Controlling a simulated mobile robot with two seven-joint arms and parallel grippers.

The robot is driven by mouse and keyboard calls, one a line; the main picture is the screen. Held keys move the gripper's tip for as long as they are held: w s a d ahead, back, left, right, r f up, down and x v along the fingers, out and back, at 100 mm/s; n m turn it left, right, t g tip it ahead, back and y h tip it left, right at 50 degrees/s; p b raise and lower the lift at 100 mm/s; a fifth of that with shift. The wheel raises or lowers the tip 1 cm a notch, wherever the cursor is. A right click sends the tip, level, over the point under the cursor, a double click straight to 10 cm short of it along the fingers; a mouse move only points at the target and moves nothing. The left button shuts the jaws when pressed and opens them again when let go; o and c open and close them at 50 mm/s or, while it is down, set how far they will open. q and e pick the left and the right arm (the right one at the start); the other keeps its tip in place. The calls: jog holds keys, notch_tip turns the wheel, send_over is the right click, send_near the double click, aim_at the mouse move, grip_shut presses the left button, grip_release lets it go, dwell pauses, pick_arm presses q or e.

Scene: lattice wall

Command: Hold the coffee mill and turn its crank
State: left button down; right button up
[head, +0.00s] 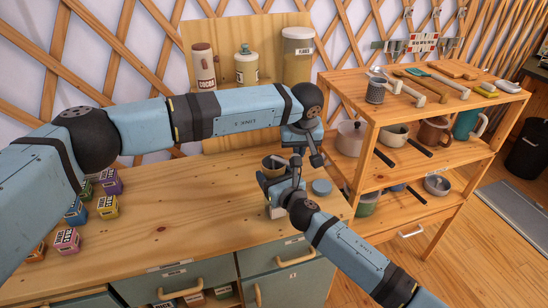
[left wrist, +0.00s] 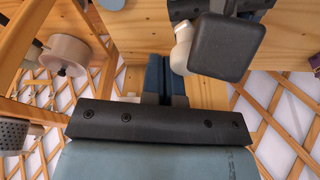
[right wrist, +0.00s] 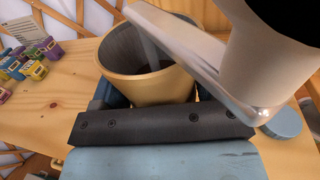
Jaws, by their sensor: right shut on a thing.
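The coffee mill (head: 273,162) stands on the counter, with a tan, bowl-like hopper (right wrist: 150,90) that is grey inside. Its metal crank arm (right wrist: 195,60) reaches from the hopper to the right in the right wrist view. A pale, dark-topped grip (right wrist: 268,65) rises from the arm's end. My right gripper (head: 280,182) is shut on the mill below its rim, a finger on each side. My left gripper (head: 306,152) is above and right of the mill, pointing down near the crank. Its fingers (left wrist: 166,82) look close together in the left wrist view, and their contact with the grip is unclear.
A round blue-grey lid (head: 322,187) lies right of the mill. Several small colored boxes (head: 108,207) are at the counter's left. A shelf (head: 385,110) with pots and tools stands at the right. Canisters (head: 245,68) stand behind. The counter's middle is clear.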

jog(key=shift+w+d, duration=0.1)
pick_arm(q)
jog(key=shift+s+d+f, duration=0.1)
jog(key=shift+s, duration=0.95)
pick_arm(e)
jog(key=shift+w+d, duration=0.15)
jog(key=shift+d, duration=0.05)
pick_arm(q)
jog(key=shift+w+d, duration=0.15)
pick_arm(e)
jog(key=shift+r, duration=0.1)
jog(key=shift+w, duration=0.1)
jog(key=shift+s, duration=0.25)
pick_arm(q)
notch_tip(320, 180, up, 6)
jog(key=shift+w, duration=0.25)
pick_arm(e)
jog(key=shift+a, duration=0.15)
pick_arm(q)
jog(key=shift+w+a, duration=0.1)
jog(key=shift+a, duration=0.15)
pick_arm(e)
jog(key=shift+a, duration=0.1)
dwell(1.5)
